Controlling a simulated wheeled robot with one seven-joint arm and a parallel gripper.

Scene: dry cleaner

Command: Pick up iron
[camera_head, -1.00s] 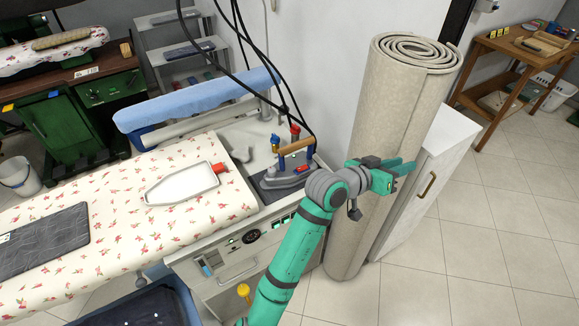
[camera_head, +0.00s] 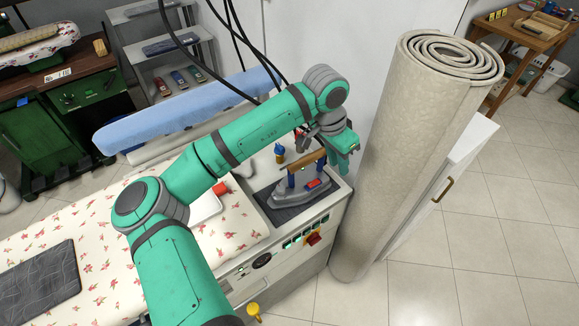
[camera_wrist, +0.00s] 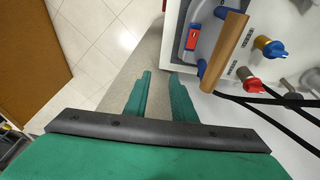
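The iron (camera_head: 302,190) has a grey body, a wooden handle on blue posts and a red switch. It rests on a dark pad (camera_head: 270,205) at the right end of the ironing station. In the wrist view the iron's wooden handle (camera_wrist: 226,50) shows at the upper right. My gripper (camera_head: 345,150) is above and just right of the iron, apart from it. In the wrist view its two fingers (camera_wrist: 160,80) are spread with a gap between them, and nothing is held.
A tall rolled carpet (camera_head: 400,150) stands close to the right of the iron. Black hoses (camera_head: 222,60) hang behind it. A blue padded arm (camera_head: 190,108) lies behind the flowered ironing board (camera_head: 110,235). A white cabinet (camera_head: 455,170) stands behind the carpet.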

